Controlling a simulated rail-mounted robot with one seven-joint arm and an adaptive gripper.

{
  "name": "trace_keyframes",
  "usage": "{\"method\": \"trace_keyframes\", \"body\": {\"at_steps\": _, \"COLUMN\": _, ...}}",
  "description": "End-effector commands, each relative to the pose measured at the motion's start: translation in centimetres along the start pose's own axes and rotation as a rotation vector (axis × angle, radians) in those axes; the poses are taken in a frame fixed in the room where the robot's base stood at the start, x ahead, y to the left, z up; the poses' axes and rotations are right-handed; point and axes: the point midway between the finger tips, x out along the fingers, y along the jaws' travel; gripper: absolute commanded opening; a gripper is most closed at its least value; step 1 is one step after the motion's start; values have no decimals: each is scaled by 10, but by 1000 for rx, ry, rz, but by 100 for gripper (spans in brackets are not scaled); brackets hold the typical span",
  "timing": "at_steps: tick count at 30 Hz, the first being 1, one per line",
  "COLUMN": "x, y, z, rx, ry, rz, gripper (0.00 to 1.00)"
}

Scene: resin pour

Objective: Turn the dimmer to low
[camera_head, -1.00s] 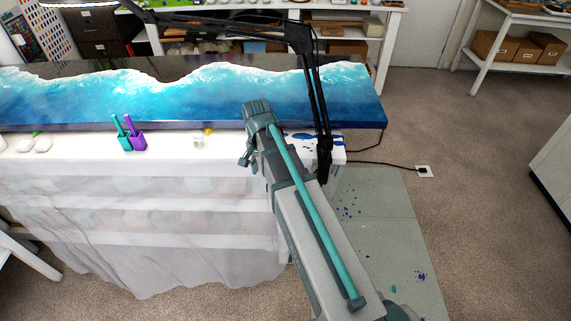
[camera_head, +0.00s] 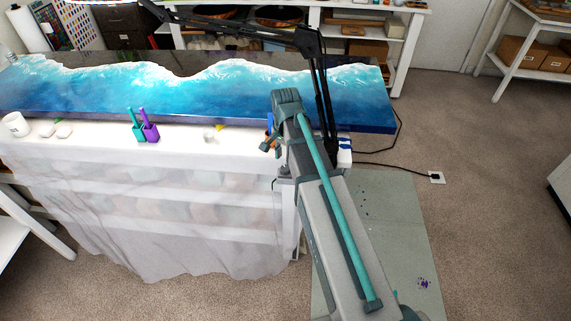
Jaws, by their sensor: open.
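The black desk lamp arm (camera_head: 316,75) is fixed at the right end of the white-covered table (camera_head: 215,150) and reaches up and left over the resin slab (camera_head: 190,100). My gripper (camera_head: 268,146) is open, small and partly hidden by my own wrist. It is over the table's front edge, left of the lamp's foot, and holds nothing that I can see.
Teal and purple cups (camera_head: 151,132) stand along the table front, with a white mug (camera_head: 15,124) farther left. The carpet (camera_head: 480,200) to the right is clear.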

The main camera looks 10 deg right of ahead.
Motion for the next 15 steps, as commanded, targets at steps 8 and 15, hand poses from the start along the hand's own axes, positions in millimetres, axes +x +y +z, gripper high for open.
{"method": "trace_keyframes", "body": {"at_steps": 8, "x": 34, "y": 0, "z": 0, "rx": 0, "ry": -1, "rz": 2, "gripper": 45}}
{"method": "trace_keyframes", "body": {"at_steps": 15, "x": 48, "y": 0, "z": 0, "rx": 0, "ry": 0, "rz": 0, "gripper": 45}}
